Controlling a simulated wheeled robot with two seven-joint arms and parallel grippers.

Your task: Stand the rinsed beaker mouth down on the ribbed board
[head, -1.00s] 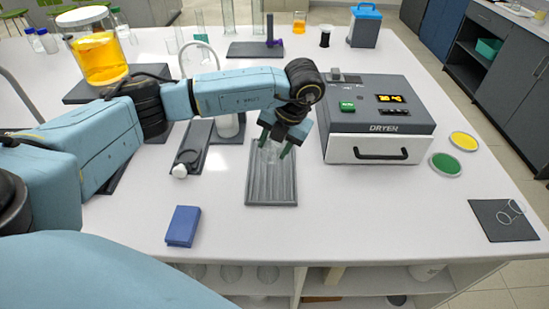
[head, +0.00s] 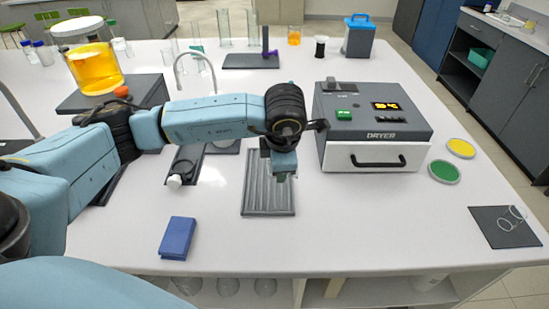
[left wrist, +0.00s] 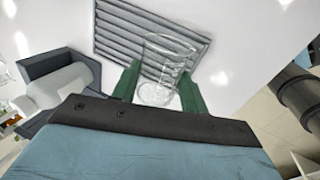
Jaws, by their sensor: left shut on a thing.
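My left gripper (head: 283,178) is above the far right part of the grey ribbed board (head: 268,203), which lies flat on the white table. In the left wrist view, the green fingers of the left gripper (left wrist: 158,90) are shut on a clear glass beaker (left wrist: 168,62) with markings on its wall. The ribbed board (left wrist: 120,35) shows behind and through the glass. I cannot tell which end is the mouth, or whether the beaker touches the board. In the head view the beaker is hidden behind the gripper. My right gripper is not in view.
The white-fronted dryer (head: 375,155) stands right of the board. A blue block (head: 178,238) lies at front left. Green (head: 444,171) and yellow discs lie right of the dryer.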

